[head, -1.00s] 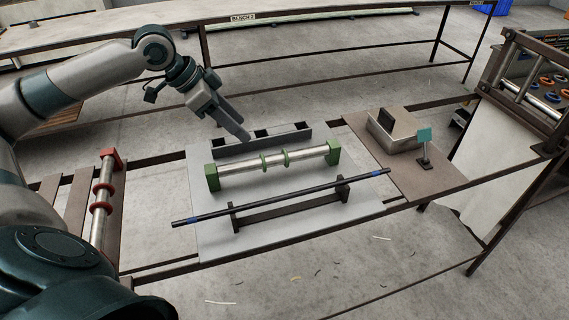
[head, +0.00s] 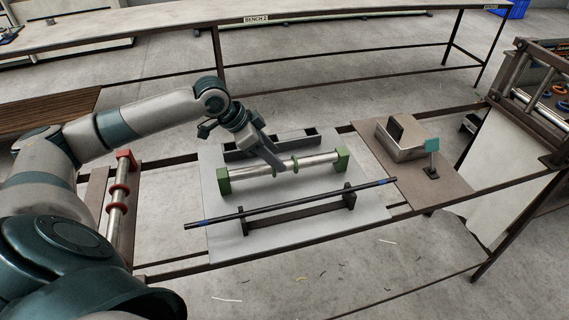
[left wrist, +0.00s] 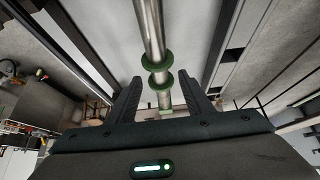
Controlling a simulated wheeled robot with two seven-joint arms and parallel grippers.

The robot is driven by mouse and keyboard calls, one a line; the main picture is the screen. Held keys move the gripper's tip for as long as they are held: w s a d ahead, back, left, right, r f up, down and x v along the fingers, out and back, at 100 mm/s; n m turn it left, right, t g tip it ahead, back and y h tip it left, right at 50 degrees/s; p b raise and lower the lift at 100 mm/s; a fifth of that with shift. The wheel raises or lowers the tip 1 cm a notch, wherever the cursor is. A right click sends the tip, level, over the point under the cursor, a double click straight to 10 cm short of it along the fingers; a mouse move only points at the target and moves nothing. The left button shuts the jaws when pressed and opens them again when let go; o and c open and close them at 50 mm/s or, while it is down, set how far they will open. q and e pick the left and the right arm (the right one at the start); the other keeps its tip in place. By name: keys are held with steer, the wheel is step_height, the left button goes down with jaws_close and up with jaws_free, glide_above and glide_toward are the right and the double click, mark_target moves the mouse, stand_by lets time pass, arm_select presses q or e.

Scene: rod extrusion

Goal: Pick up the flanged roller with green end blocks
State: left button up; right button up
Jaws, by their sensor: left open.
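The flanged roller (head: 310,161) is a silvery bar with green end blocks and two green flanges. It lies across the light grey plate in the head view, a green block (head: 223,181) at its left end and another (head: 341,158) at its right. My left gripper (head: 281,168) is over the roller's middle, at the flanges. In the left wrist view the roller (left wrist: 149,30) runs between the two spread fingers of my left gripper (left wrist: 160,97), with the flanges (left wrist: 157,68) near the fingertips. I see no finger closed on the roller. My right gripper is not in view.
A dark slotted holder (head: 240,150) stands behind the roller. A black rod with blue bands (head: 290,203) rests on a stand in front. A red-ended roller (head: 119,200) lies at the left. A metal box (head: 399,146) and a teal-topped post (head: 432,146) stand at the right.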

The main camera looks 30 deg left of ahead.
arm_select(q)
steer(key=shift+w+d+f, duration=0.2)
steer(key=shift+f, duration=0.3)
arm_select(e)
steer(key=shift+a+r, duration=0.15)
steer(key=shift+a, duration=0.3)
arm_select(q)
steer(key=shift+w+d+f+p, duration=0.15)
steer(key=shift+f+p, duration=0.2)
steer(key=shift+p, duration=0.15)
steer(key=p+x, duration=0.2)
steer(key=x, duration=0.2)
steer(key=shift+f, duration=0.3)
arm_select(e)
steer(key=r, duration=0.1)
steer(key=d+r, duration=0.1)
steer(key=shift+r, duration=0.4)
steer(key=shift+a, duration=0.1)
